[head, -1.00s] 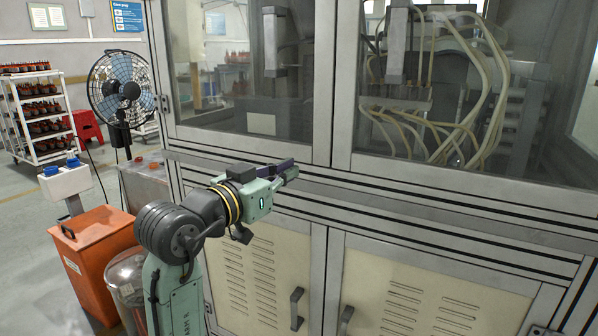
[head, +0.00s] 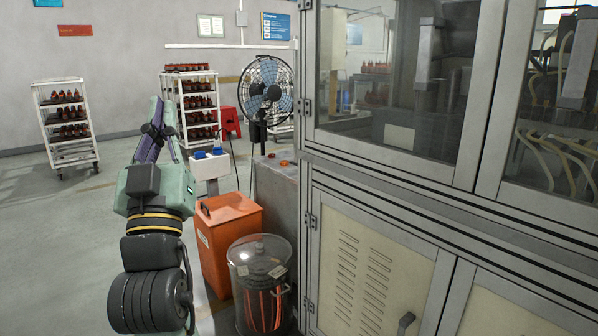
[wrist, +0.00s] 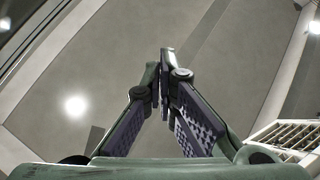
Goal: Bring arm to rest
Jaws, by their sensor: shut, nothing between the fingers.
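My gripper (head: 158,122) is raised at the left of the head view, pointing up and away over open floor. It is shut and empty. In the wrist view my gripper (wrist: 162,80) shows both fingers meeting at the tips, with nothing between them. Behind them are grey surfaces and part of a white rack (wrist: 285,138) at the lower right. My arm's dark ribbed joint shows at the lower left of the head view.
A glass-fronted machine cabinet (head: 385,195) fills the right. An orange bin (head: 228,235), a clear lidded drum (head: 262,285) and a fan (head: 266,90) stand between it and my arm. White racks (head: 66,125) stand behind. The floor at left (head: 50,240) is clear.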

